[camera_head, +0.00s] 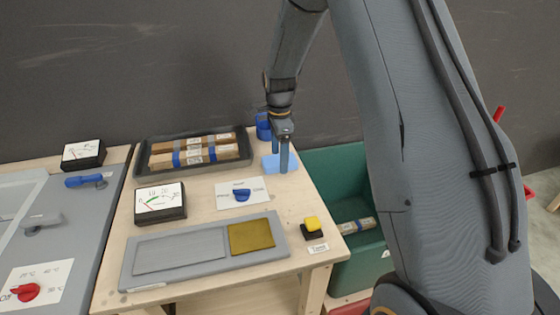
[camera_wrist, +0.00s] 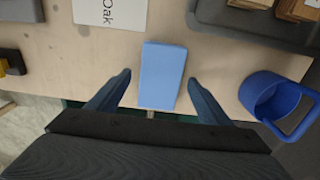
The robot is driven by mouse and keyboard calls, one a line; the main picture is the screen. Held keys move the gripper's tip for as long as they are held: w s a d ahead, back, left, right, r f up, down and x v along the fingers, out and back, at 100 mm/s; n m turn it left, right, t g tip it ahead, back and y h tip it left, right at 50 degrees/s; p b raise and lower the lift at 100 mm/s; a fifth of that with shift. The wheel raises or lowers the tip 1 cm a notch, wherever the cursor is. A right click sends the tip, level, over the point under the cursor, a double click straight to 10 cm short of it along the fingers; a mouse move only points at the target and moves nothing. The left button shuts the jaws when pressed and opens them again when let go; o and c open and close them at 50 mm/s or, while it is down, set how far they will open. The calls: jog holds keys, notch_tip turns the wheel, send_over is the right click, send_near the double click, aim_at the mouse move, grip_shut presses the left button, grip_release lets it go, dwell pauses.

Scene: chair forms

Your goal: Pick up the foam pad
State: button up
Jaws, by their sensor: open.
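The foam pad (camera_wrist: 162,75) is a light blue flat block lying on the wooden table. In the head view the foam pad (camera_head: 270,163) shows at the table's back right, partly hidden by my gripper (camera_head: 280,160). In the wrist view my gripper (camera_wrist: 158,95) is open, with one blue-grey finger on each side of the pad's near end. There is a gap between each finger and the pad. I cannot tell how high the fingertips are above the table.
A blue mug (camera_wrist: 275,98) stands close by the pad; in the head view the mug (camera_head: 263,126) is behind it. A dark tray (camera_head: 148,162) with wrapped wooden bars lies to the left. A dial card (camera_head: 226,198) lies in front. A green bin (camera_head: 335,185) stands beyond the right edge.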

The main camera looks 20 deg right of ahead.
jog(key=shift+f, duration=0.35)
jog(key=shift+c, duration=0.2)
jog(key=c, duration=1.2)
notch_tip(320, 180, up, 10)
jog(key=b, duration=0.2)
jog(key=shift+b, duration=0.35)
jog(key=o, duration=0.3)
jog(key=shift+c, duration=0.5)
